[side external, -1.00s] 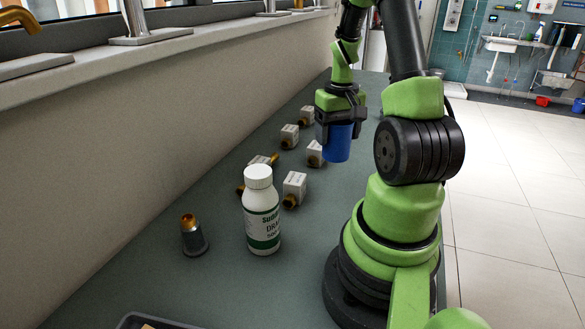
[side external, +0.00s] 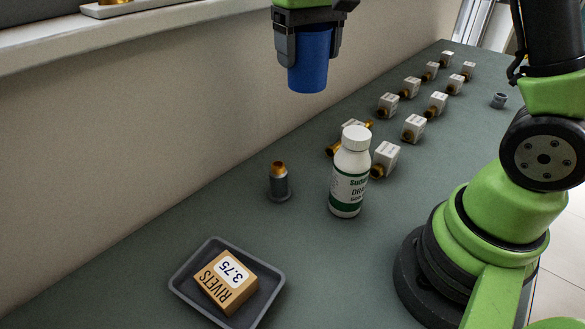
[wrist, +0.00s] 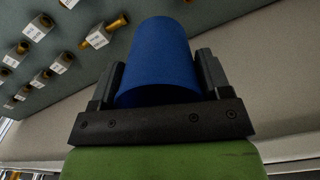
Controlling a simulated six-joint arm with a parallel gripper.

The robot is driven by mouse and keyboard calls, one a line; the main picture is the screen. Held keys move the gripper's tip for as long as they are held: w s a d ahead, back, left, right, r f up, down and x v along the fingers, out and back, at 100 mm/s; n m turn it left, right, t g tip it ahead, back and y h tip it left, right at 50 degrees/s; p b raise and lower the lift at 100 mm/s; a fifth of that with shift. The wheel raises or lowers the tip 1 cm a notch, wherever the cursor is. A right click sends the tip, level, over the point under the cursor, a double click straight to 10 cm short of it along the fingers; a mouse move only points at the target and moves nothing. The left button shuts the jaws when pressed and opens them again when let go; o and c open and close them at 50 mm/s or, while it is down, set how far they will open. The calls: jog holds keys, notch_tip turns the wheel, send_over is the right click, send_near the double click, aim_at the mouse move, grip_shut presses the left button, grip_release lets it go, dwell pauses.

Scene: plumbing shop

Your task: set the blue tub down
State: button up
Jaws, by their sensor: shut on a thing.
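My gripper (side external: 308,45) is shut on the blue tub (side external: 309,70) and holds it well above the bench, near the wall at the top of the side view. The tub hangs upright below my gripper, with its upper part between the fingers. In the wrist view the blue tub (wrist: 160,55) sits between the two dark fingers of my gripper (wrist: 158,85). Nothing touches the tub's lower end.
A white bottle (side external: 350,175) stands upright mid-bench, with a grey fitting with a brass top (side external: 279,182) to its left. A grey tray (side external: 183,289) holds a rivets box (side external: 226,281). Several white blocks with brass ends (side external: 414,128) line the bench.

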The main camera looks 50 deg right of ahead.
jog(key=shift+a+r, duration=0.25)
jog(key=shift+a, duration=0.3)
jog(key=shift+a+r, duration=0.2)
jog(key=shift+a, duration=0.3)
jog(key=s+d+f+m, duration=0.2)
jog(key=d+f, duration=0.2)
jog(key=d, duration=0.5)
jog(key=s+d+f+m, duration=0.1)
jog(key=s+d+f, duration=0.3)
jog(key=d, duration=0.6)
jog(key=s+d+f+m, duration=0.2)
jog(key=s+d+f, duration=0.4)
jog(key=s+d, duration=0.15)
jog(key=shift+s+d+f, duration=0.1)
jog(key=shift+d+f, duration=0.05)
jog(key=shift+f, duration=2.2)
jog(key=shift+d+f, duration=0.1)
jog(key=shift+f, duration=2.25)
jog(key=shift+f, duration=0.15)
